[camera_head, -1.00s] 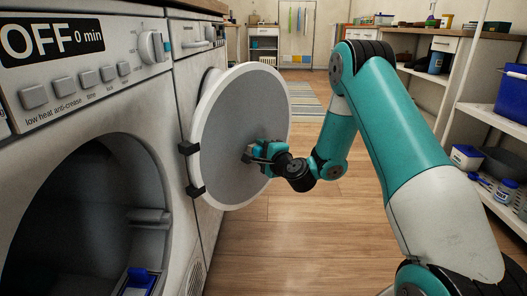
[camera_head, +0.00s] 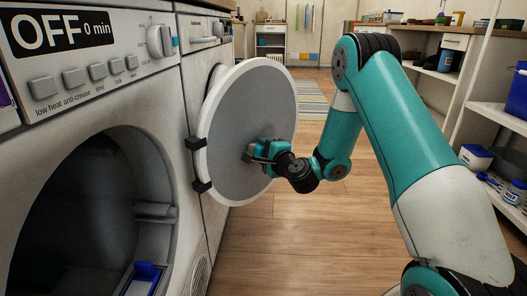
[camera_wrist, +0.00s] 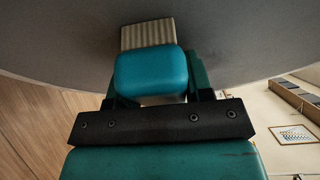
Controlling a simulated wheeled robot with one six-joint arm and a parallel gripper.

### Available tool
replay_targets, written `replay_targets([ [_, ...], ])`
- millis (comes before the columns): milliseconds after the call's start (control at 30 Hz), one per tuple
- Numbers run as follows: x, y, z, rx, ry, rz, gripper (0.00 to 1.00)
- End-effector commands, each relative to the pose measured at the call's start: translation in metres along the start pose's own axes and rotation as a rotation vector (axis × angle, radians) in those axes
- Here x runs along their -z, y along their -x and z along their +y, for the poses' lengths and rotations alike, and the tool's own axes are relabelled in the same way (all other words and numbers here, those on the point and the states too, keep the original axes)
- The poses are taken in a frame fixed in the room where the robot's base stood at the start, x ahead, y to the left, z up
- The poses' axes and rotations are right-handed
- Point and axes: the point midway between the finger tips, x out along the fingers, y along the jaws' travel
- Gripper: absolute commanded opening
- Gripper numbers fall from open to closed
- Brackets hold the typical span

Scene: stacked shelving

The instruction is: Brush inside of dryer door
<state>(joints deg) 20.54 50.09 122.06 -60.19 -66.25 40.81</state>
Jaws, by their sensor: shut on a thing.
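The dryer (camera_head: 98,102) stands at the left with its round opening dark and its display reading OFF 0 min. Its round door (camera_head: 232,105) is swung wide open, with the grey inner face toward me and a white rim. My gripper (camera_head: 254,152) is at the middle of that inner face. In the wrist view my gripper (camera_wrist: 152,92) is shut on a brush, with a teal handle (camera_wrist: 151,72) and pale ridged bristles (camera_wrist: 148,33). The bristles are against or very close to the grey door face (camera_wrist: 235,38); exact contact cannot be told.
A second white machine (camera_head: 205,75) stands behind the open door. Shelving with a blue bin (camera_head: 517,97) and several containers lines the right side. The wooden floor (camera_head: 270,235) between is clear. A blue-tabbed filter (camera_head: 146,275) shows at the dryer opening's lower edge.

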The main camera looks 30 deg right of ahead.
Motion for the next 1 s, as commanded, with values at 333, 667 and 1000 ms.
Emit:
replay_targets([
  [333,0.013,-0.003,-0.003,0.002,0.000,0.002,0.24],
  [667,0.025,-0.009,-0.006,0.003,0.000,0.003,0.24],
  [1000,0.033,-0.013,-0.008,0.003,0.001,0.003,0.24],
])
